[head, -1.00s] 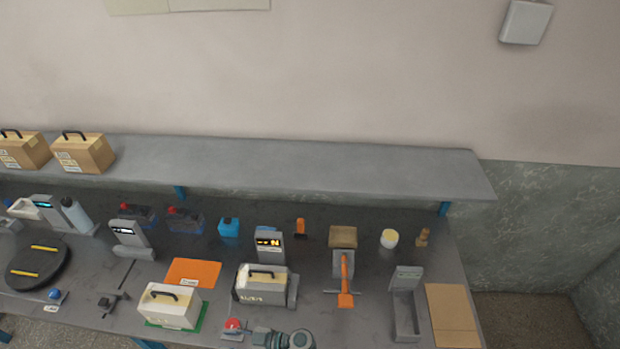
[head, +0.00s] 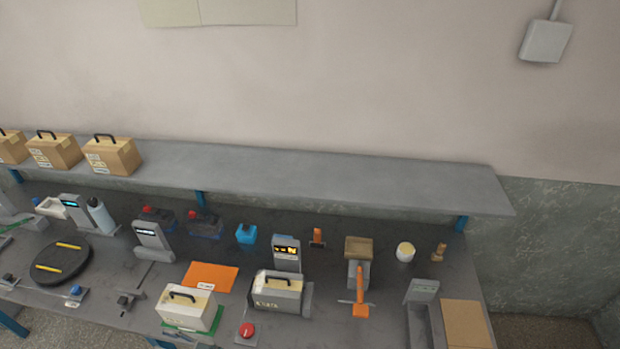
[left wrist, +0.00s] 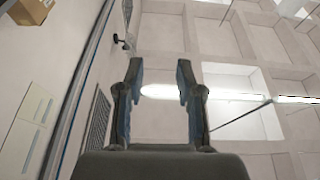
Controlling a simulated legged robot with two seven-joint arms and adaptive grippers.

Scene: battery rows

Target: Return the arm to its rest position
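My left gripper (left wrist: 161,95) shows in the left wrist view. Its two fingers stand apart with nothing between them, and it faces the wall and the ceiling, away from the bench. Neither gripper shows in the head view now. My right gripper is out of view. In the head view a white battery (head: 186,308) with a black handle sits on a green mat. A grey battery (head: 276,293) with a black handle stands right of it, beside a grey display device (head: 287,253).
The workbench (head: 330,325) carries a black turntable (head: 61,263), an orange mat (head: 209,275), a red button (head: 247,331) and a grey holder (head: 421,292). A shelf (head: 330,182) above it holds brown boxes (head: 110,154) at the left; its right part is bare.

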